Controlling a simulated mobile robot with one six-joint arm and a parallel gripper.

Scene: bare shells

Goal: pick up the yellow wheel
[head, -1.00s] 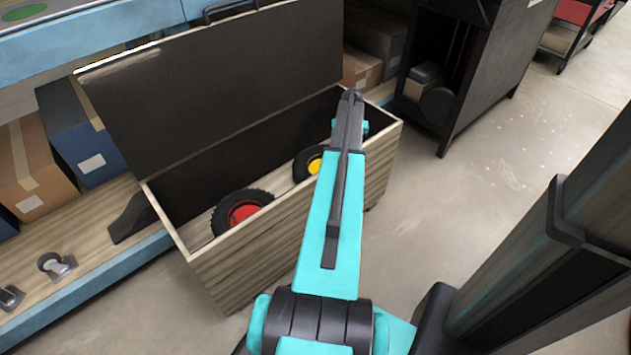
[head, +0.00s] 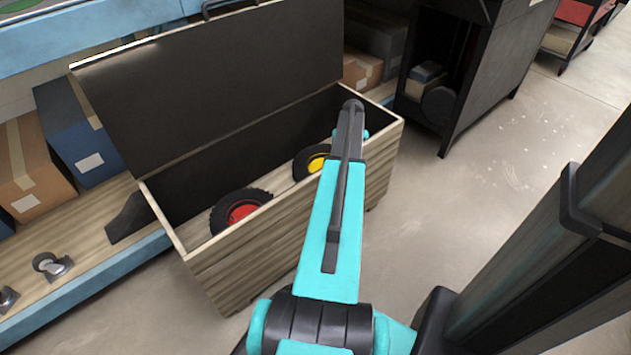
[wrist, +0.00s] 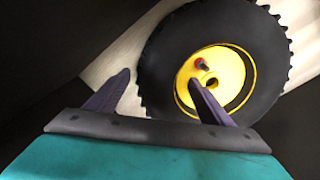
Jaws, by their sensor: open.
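The yellow wheel (head: 316,164), a black knobbly tyre with a yellow hub, sits inside the open wooden chest (head: 252,262), towards its right end. In the head view my arm hides its right side. In the wrist view the yellow wheel (wrist: 214,84) fills the upper right, with a red-tipped bolt and a dark hole at its hub. My gripper (wrist: 158,84) is open and empty. Its right fingertip overlaps the hub in the picture, and its left fingertip lies left of the tyre. I cannot tell whether it touches the wheel. My gripper is hidden in the head view.
A wheel with a red hub (head: 243,212) lies in the chest to the left. The chest's dark lid (head: 215,85) stands open at the back. A low shelf with boxes (head: 75,135) is on the left.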

